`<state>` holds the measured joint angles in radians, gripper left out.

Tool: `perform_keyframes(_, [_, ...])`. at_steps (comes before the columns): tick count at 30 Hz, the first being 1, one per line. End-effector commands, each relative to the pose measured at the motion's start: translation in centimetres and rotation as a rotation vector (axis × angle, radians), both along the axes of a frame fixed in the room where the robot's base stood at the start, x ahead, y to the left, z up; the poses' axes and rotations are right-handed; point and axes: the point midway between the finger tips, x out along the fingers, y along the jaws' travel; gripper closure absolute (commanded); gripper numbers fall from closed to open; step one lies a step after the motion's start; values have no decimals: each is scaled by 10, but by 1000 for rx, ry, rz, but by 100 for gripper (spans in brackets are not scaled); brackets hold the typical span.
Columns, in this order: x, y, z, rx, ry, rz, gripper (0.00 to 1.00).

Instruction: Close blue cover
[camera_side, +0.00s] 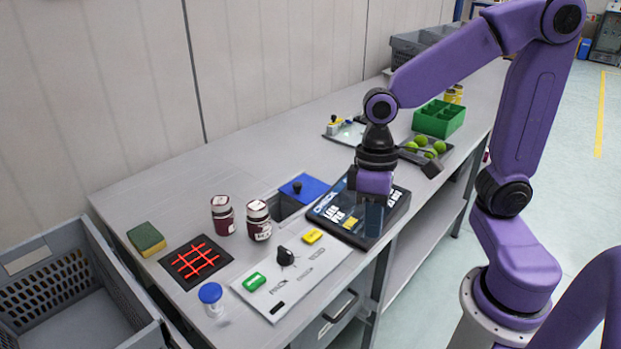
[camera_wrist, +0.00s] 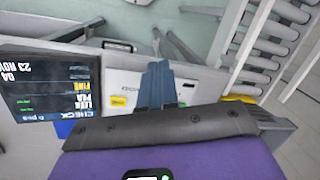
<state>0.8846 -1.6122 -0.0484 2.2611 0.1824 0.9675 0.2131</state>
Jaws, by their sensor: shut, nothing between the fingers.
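The tilted screen (camera_side: 352,217) stands just right of the cover. Two dark red jars (camera_side: 222,214) (camera_side: 258,219) stand to its left. A white panel (camera_side: 291,272) with green and yellow buttons and a black knob lies in front. A green bin (camera_side: 438,119) stands farther back.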

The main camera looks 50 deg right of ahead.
Motion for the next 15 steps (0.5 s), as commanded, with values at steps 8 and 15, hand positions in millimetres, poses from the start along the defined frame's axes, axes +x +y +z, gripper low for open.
perform_keyframes(8, [102,-18,-9,56,170,-655,100])
perform_keyframes(15, [189,-75,-26,145,322,-1201,100])
